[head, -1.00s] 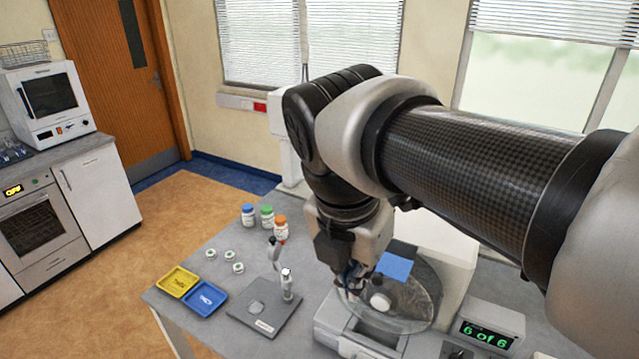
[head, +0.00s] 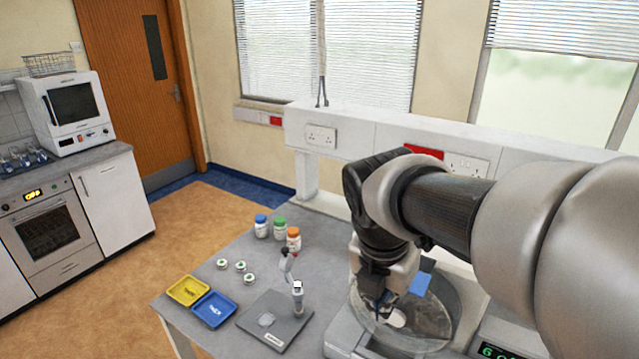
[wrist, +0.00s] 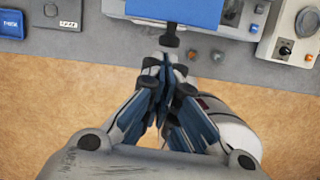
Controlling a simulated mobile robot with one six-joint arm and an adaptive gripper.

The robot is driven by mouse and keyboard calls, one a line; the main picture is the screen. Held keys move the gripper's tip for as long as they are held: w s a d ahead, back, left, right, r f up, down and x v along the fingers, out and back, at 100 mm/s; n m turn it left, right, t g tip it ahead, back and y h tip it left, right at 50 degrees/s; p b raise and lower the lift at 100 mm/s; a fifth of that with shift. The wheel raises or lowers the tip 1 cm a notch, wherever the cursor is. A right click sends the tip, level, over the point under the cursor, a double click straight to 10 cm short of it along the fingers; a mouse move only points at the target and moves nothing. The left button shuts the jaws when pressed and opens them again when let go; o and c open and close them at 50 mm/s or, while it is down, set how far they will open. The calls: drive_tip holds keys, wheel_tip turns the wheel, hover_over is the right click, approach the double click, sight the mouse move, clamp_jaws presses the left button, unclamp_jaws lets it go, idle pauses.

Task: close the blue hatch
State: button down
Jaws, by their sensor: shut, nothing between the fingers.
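The blue hatch (head: 421,284) is a flat blue panel at the upper right of a clear round drum (head: 440,322) on the bench machine. It looks tilted. In the wrist view a large blue panel (wrist: 190,12), apparently the hatch, fills the top middle, with a dark knob-like part (wrist: 170,36) at its lower edge. My gripper (head: 384,306) is over the drum, just left of the hatch. In the wrist view my gripper (wrist: 164,62) is shut and empty, its tips just below the dark part. I cannot tell whether they touch it.
A balance-like plate with a small stand (head: 275,320), a yellow tray (head: 188,290) and a blue tray (head: 213,309) lie left of the machine. Several capped bottles (head: 279,229) stand behind. A control box (wrist: 290,35) is at the right.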

drive_tip(key=shift+d, duration=0.1)
drive_tip(key=w+d+p, duration=0.1)
drive_tip(key=w, duration=0.1)
drive_tip(key=w+d+p, duration=0.2)
drive_tip(key=w, duration=0.1)
drive_tip(key=shift+d+r, duration=0.1)
drive_tip(key=shift+d, duration=0.1)
drive_tip(key=shift+s, duration=0.15)
drive_tip(key=shift+a, duration=0.2)
